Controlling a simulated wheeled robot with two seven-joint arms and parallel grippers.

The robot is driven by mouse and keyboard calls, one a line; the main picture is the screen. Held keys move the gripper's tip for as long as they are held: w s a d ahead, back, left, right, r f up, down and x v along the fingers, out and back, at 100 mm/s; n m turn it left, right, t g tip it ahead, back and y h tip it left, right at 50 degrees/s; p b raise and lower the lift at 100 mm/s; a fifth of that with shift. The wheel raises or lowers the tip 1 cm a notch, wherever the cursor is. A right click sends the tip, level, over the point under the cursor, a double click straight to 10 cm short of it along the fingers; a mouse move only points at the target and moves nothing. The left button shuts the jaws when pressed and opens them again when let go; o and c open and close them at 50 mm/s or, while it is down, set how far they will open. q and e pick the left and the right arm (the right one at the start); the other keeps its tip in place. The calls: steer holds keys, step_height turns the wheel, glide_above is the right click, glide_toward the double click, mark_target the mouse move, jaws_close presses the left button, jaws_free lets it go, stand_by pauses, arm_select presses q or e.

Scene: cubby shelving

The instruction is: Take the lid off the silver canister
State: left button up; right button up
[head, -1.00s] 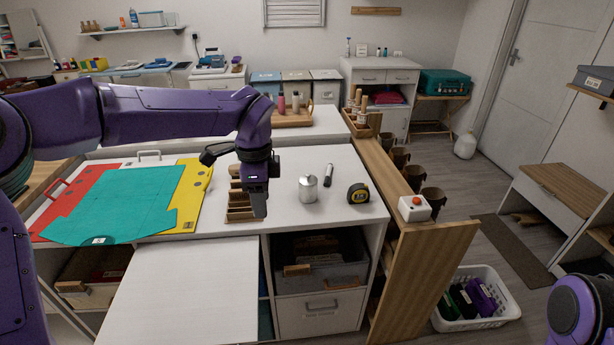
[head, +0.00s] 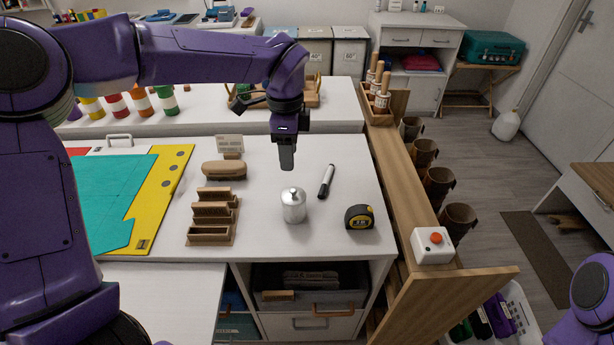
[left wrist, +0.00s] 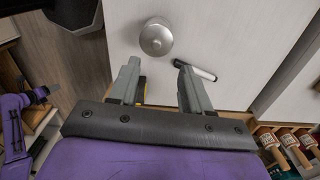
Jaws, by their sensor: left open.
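The silver canister (head: 293,206) stands upright on the white worktop, with its knobbed lid (head: 293,192) on top. In the left wrist view the canister (left wrist: 156,38) shows from above, beyond the fingertips. My left gripper (head: 287,168) points down just behind and above the canister, apart from it. In the left wrist view its two fingers (left wrist: 156,66) are spread with nothing between them. My right gripper is not in view; only part of my right arm shows at the lower right of the head view.
A black-and-white marker (head: 326,181) and a tape measure (head: 359,217) lie right of the canister. A wooden stepped holder (head: 212,217) and a brush (head: 224,169) are to its left. A box with a red button (head: 432,245) sits on the wooden ledge at right.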

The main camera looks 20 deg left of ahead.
arm_select(q)
steer(key=p, duration=0.1)
glide_above(293, 190)
steer(key=f, duration=0.2)
steer(key=s+f, duration=0.1)
steer(key=f, duration=0.1)
steer(key=shift+a+f, duration=0.1)
steer(key=shift+a, duration=0.3)
steer(key=f, duration=0.1)
steer(key=f+p, duration=0.1)
steer(key=f, duration=0.1)
steer(key=w+d+f+p, duration=0.1)
steer(key=f, duration=0.1)
steer(key=shift+w+f, duration=0.1)
steer(key=shift+f, duration=0.35)
steer(key=shift+s+a, duration=0.1)
steer(key=shift+s, duration=0.1)
steer(key=shift+w, duration=0.1)
jaws_close()
